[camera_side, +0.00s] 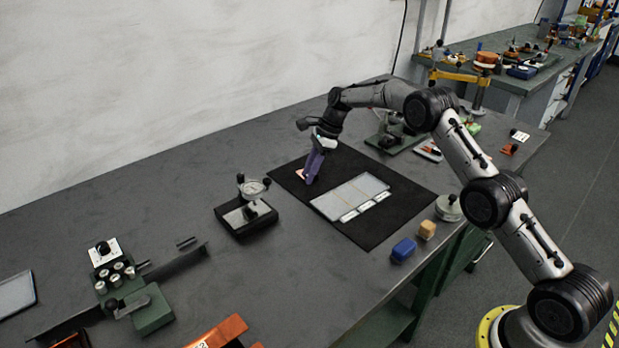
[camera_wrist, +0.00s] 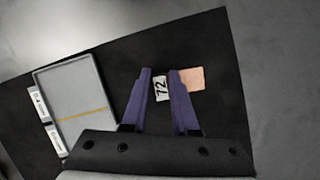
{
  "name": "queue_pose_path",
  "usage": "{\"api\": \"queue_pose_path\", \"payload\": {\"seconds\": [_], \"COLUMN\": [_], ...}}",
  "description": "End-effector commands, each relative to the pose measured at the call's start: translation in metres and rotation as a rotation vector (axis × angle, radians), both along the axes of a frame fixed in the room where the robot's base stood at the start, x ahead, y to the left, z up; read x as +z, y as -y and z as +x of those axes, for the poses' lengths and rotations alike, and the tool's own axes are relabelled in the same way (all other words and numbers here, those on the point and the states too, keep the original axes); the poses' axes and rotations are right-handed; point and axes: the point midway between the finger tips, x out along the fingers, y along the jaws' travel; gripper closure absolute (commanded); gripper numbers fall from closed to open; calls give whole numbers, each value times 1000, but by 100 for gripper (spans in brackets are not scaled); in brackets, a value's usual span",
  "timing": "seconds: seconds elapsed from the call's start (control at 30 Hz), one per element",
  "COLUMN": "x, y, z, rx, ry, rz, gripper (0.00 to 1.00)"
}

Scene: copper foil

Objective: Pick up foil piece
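The foil piece (camera_wrist: 196,79) is a small flat copper-pink rectangle on the black mat (camera_wrist: 215,45). In the wrist view it lies mostly to the right of my gripper's right finger, which hides part of it. A small white tag marked "72" (camera_wrist: 160,88) shows between the fingers; I cannot tell if it is joined to the foil. In the side view the foil (camera_side: 299,173) shows at the left of my purple fingers. My gripper (camera_wrist: 160,71) is open, its two fingers apart, pointing down low over the mat (camera_side: 390,225). I cannot tell whether the fingertips touch it.
A shallow grey tray (camera_side: 345,195) with white labels lies on the mat beside my gripper. A dial gauge stand (camera_side: 247,220) is left of the mat. Blue (camera_side: 403,250) and tan (camera_side: 427,230) blocks sit near the front edge.

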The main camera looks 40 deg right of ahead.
Motion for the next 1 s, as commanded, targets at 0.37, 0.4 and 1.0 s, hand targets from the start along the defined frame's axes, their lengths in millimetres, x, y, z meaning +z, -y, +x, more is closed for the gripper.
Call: {"api": "queue_pose_path", "payload": {"seconds": [0.37, 0.4, 1.0], "x": [-1, -1, 46], "y": [0, 0, 0], "z": [0, 0, -11], "rx": [-1, -1, 0], "ry": [-2, -2, 1], "rz": [0, 0, 0], "gripper": [100, 100, 100]}}
